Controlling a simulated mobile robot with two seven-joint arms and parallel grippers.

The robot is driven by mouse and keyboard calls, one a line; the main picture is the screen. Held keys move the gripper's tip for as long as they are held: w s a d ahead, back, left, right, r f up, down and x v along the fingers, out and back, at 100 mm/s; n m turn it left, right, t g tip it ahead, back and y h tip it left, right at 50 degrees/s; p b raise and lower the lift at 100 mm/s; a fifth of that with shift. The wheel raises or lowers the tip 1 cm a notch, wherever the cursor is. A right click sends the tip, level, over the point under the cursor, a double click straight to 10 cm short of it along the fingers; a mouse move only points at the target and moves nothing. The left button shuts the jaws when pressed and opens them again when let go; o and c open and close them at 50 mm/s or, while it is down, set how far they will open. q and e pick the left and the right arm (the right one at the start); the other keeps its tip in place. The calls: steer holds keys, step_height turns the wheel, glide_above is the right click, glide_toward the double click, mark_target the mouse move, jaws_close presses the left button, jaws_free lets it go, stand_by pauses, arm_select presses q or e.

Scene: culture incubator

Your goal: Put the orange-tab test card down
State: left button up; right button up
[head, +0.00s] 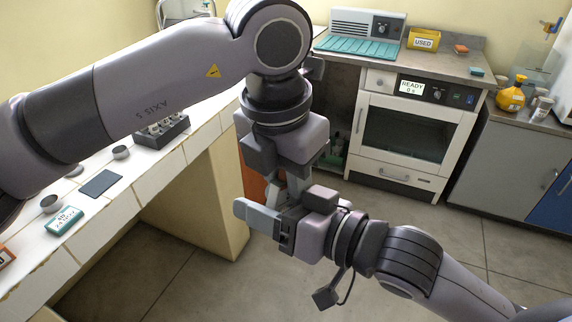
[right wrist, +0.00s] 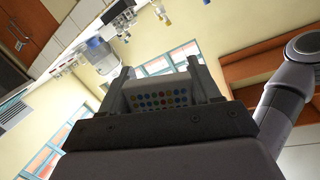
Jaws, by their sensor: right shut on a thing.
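My right gripper (head: 254,214) reaches in from the lower right over the floor, fingers pointing left. In the right wrist view, its fingers (right wrist: 163,78) are shut on a white piece with rows of coloured dots (right wrist: 158,99). This looks like the test card, but no orange tab shows on it. The held piece is not clear in the head view. My left gripper (head: 293,187) points down just behind the right one. Its fingertips are partly hidden, and I cannot tell whether they touch anything.
The white-tiled bench (head: 150,186) at left carries a dark pad (head: 101,183), a teal labelled box (head: 65,221) and a rack (head: 162,131). An incubator reading READY (head: 408,135) stands behind, its door shut. A yellow USED bin (head: 423,39) is on the counter above.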

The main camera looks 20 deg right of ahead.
arm_select(q)
jaws_close()
arm_select(e)
steer(key=o, duration=1.2)
